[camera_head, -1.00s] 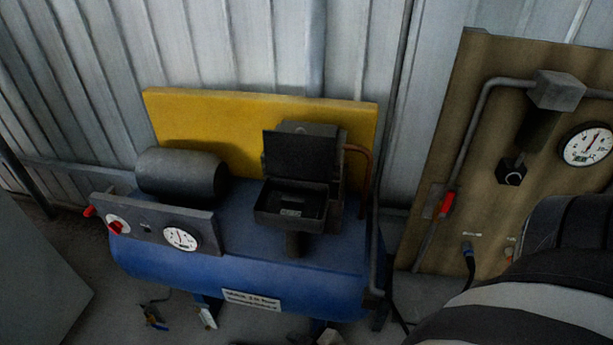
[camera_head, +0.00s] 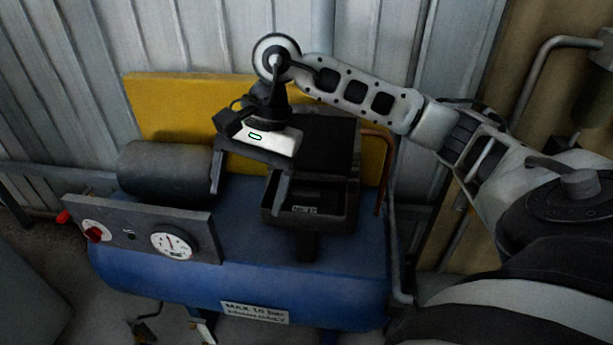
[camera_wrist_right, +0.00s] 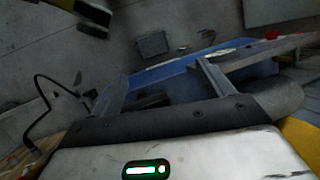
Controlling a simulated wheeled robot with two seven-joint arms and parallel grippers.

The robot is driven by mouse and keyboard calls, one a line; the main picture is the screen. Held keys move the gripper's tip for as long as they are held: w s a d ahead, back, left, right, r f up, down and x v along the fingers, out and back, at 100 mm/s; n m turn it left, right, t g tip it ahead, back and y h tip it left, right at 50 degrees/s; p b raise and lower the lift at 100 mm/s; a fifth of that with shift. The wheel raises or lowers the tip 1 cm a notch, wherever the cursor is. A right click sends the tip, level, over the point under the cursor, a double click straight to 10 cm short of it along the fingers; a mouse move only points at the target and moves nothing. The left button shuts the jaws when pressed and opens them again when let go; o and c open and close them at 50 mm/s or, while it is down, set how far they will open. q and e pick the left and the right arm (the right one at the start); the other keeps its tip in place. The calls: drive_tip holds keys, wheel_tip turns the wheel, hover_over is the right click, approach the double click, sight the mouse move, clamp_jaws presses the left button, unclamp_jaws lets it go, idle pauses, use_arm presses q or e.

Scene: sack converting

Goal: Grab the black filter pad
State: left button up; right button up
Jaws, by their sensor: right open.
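The open black filter box (camera_head: 280,217) sits on top of the blue compressor tank, with its dark lid (camera_head: 328,145) raised behind it. A small pale label shows inside the box; I cannot tell a black filter pad apart from the dark interior. My right gripper (camera_head: 250,183) is open and empty, pointing down at the left of the box. One finger is near the black motor cylinder and the other is above the box's left side. In the right wrist view my two fingers (camera_wrist_right: 162,86) stand apart with nothing between them. My left gripper is not in view.
A yellow board (camera_head: 165,105) is behind, and a copper pipe (camera_head: 385,160) rises right of the box.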

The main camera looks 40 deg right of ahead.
drive_tip(key=d+r+t+h+b, duration=0.1)
drive_tip(key=d+r+h, duration=0.15)
drive_tip(key=d, duration=0.35)
drive_tip(key=d+r+h, duration=0.1)
drive_tip(key=d+h, duration=0.2)
drive_tip(key=d, duration=0.3)
drive_tip(key=b, duration=0.1)
hover_over(307, 193)
drive_tip(key=s+a, duration=0.1)
drive_tip(key=shift+n, duration=0.4)
wheel_tip(307, 193, down, 9)
drive_tip(key=shift+s+a, duration=0.1)
drive_tip(key=shift+a, duration=0.05)
drive_tip(key=shift+w+d+f, duration=0.15)
drive_tip(key=shift+w+f, duration=0.05)
drive_tip(key=shift+f, duration=0.75)
drive_tip(key=shift+w+d+f, duration=0.15)
drive_tip(key=shift+d+f, duration=0.05)
drive_tip(key=shift+f, duration=0.8)
drive_tip(key=shift+w+d+f, duration=0.15)
drive_tip(key=shift+w+f, duration=0.05)
drive_tip(key=shift+f, duration=0.75)
drive_tip(key=c, duration=1.1)
